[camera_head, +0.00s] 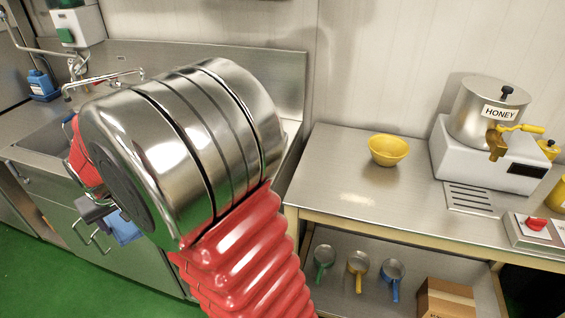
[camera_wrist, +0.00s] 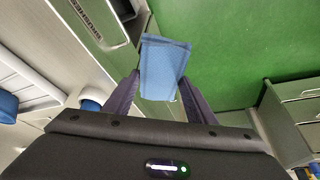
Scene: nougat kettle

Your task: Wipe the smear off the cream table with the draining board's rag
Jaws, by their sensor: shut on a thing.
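My gripper (camera_head: 100,213) is low in front of the sink unit in the head view, partly hidden behind my arm. It is shut on a blue rag (camera_head: 123,229), which hangs below it. In the wrist view the rag (camera_wrist: 165,67) is between the two dark fingertips (camera_wrist: 160,88), above green floor. The table (camera_head: 330,150) with cream edges and a steel top stands at the right of the head view. A pale patch (camera_head: 357,199) shows near its front edge; I cannot tell whether it is the smear or glare. My arm hides most of the draining board.
A yellow bowl (camera_head: 388,150) stands on the table, left of the honey kettle (camera_head: 488,112) on its white base. A grate (camera_head: 468,197) and a red knob (camera_head: 537,223) are to the right. Pans (camera_head: 357,264) and a box (camera_head: 445,299) are below. A blue bottle (camera_head: 40,83) is by the sink.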

